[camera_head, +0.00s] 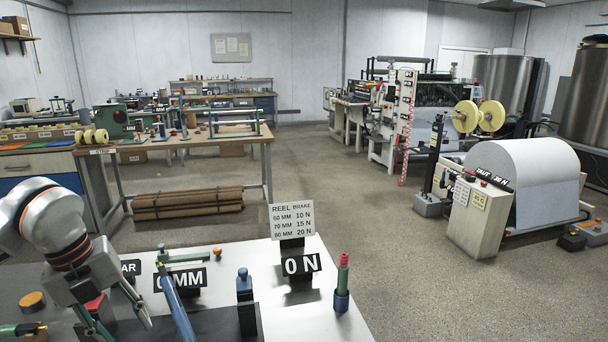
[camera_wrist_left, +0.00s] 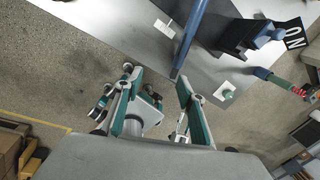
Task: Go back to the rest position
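My left gripper (camera_head: 118,316) hangs over the near-left part of the bench in the head view, pointing downward. In the left wrist view its two teal fingers (camera_wrist_left: 157,82) are spread apart with nothing between them. A blue lever (camera_head: 176,302) stands tilted to the right of it in the head view. In the left wrist view the lever (camera_wrist_left: 190,38) ends close to the right fingertip; I cannot tell whether they touch. My right gripper is not in view.
The bench top (camera_head: 325,318) carries a "0 MM" sign (camera_head: 182,278), a "0 N" sign (camera_head: 301,265), a reel brake card (camera_head: 292,219), a blue-capped post (camera_head: 245,288) and a red-and-green handle (camera_head: 343,276). Open floor (camera_head: 345,195) lies beyond. A large paper roll (camera_head: 535,165) stands at right.

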